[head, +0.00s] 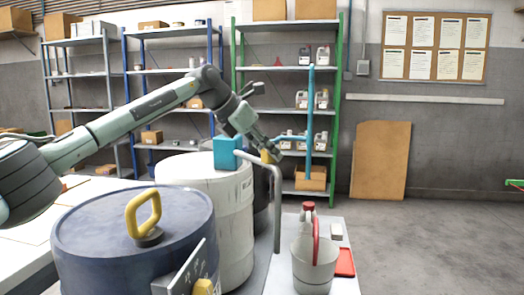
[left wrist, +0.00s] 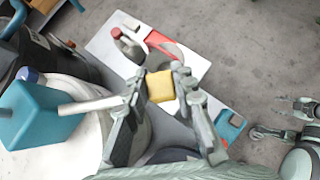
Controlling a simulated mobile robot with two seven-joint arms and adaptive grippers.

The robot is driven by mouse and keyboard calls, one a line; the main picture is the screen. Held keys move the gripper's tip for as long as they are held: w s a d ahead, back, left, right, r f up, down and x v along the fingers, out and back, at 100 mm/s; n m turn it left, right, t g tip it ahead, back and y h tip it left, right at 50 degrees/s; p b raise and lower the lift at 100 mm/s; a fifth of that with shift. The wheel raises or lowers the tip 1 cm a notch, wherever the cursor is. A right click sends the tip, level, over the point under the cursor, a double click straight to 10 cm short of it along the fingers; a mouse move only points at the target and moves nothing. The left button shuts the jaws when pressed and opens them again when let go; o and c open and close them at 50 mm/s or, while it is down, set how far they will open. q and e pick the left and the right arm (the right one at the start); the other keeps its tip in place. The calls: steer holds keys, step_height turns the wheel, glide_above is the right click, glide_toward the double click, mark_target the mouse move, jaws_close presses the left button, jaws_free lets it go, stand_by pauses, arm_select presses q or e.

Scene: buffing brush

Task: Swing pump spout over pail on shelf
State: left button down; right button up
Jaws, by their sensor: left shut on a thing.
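The teal pump block (head: 228,153) sits on the white drum (head: 232,205). Its grey spout (head: 277,200) runs right and bends downward, its lower end left of the pail in the head view. My left gripper (head: 268,150) is shut on the spout's yellow grip (left wrist: 160,87), which shows between the fingers in the left wrist view. The fingers hide part of the spout there. The white pail (head: 314,266) with a red handle stands upright on the low white shelf (head: 341,288). My right gripper (left wrist: 268,117) is open and empty at the right of the left wrist view.
A bottle with a red cap (head: 308,207) stands behind the pail, and a red tray (head: 345,262) lies to its right. A blue drum (head: 135,240) with a yellow handle (head: 144,214) stands in front. Open floor (head: 430,240) lies to the right.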

arm_select(q)
steer(key=w+d+n+t+y+p, duration=0.2)
steer(key=w+d+n+y+p, duration=0.1)
steer(key=w+d, duration=0.4)
steer(key=shift+w+n+t+p, duration=0.45)
steer(key=shift+w+n, duration=0.1)
steer(key=shift+n, duration=0.85)
arm_select(e)
steer(key=s+f+g, duration=0.1)
steer(key=s+f, duration=0.3)
steer(key=f, duration=0.7)
steer(key=shift+d+f, duration=0.3)
steer(key=shift+d, duration=0.05)
arm_select(q)
steer(key=shift+w+y, duration=0.1)
steer(key=shift+y, duration=0.2)
arm_select(e)
steer(key=shift+s+f, duration=0.1)
arm_select(q)
steer(key=c, duration=1.2)
jaws_free()
steer(key=shift+r, duration=0.1)
